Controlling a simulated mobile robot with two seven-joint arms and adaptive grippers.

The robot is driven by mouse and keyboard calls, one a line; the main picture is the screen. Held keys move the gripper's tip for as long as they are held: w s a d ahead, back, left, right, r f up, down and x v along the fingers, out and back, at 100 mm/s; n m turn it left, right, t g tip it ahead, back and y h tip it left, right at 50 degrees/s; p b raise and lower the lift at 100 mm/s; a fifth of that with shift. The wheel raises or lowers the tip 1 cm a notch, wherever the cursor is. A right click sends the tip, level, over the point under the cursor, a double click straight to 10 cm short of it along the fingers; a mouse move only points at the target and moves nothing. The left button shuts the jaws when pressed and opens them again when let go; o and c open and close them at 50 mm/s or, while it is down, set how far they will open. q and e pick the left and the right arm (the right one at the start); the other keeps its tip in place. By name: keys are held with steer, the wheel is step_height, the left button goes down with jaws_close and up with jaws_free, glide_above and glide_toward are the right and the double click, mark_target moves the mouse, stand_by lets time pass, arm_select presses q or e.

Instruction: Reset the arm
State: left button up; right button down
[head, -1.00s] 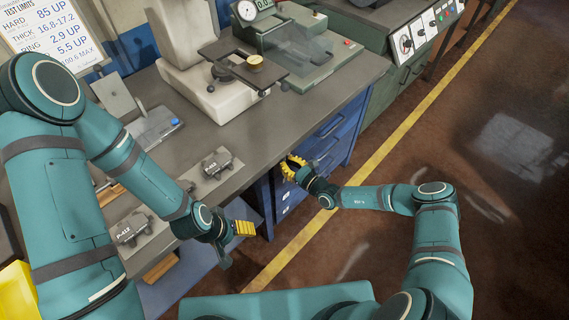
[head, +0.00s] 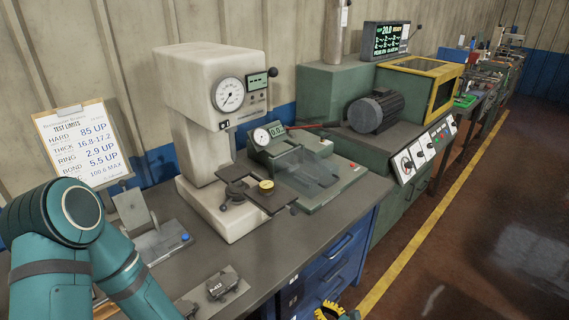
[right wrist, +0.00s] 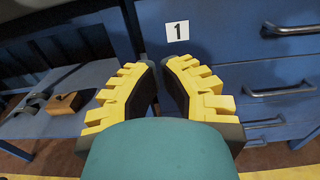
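My right gripper (head: 328,313) shows only as yellow finger pads at the bottom edge of the head view, beside the blue drawers. In the right wrist view its two yellow-padded fingers (right wrist: 158,75) stand apart with nothing between them, facing the blue cabinet (right wrist: 215,45) with a "1" label. My left arm (head: 75,250) is bent at the lower left of the head view. Its gripper is outside the picture.
The grey bench (head: 300,235) carries a white gauge tester (head: 208,110), a green gauge fixture (head: 325,185) and a dark brake part (head: 222,284) on a plate. A limits board (head: 82,143) stands behind. A low blue shelf (right wrist: 50,125) holds a brown block (right wrist: 70,103). Floor at right is open.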

steer(key=s+a+r+n+g, duration=0.1)
steer(key=s+a+n+g, duration=0.4)
steer(key=s+n+g, duration=0.25)
steer(key=s+a+r+n+g, duration=0.1)
steer(key=s+a+n+g, duration=0.45)
steer(key=s+n, duration=0.2)
steer(key=s+d+r+n+t+h, duration=0.1)
steer(key=s+d+r+n+h, duration=0.3)
steer(key=d+r+n+h, duration=0.2)
steer(key=r+n+h, duration=0.2)
steer(key=n, duration=0.2)
steer(key=shift+s+n, duration=0.25)
steer(key=shift+n, duration=0.15)
arm_select(q)
steer(key=shift+c, duration=0.2)
arm_select(e)
steer(key=shift+f, duration=0.1)
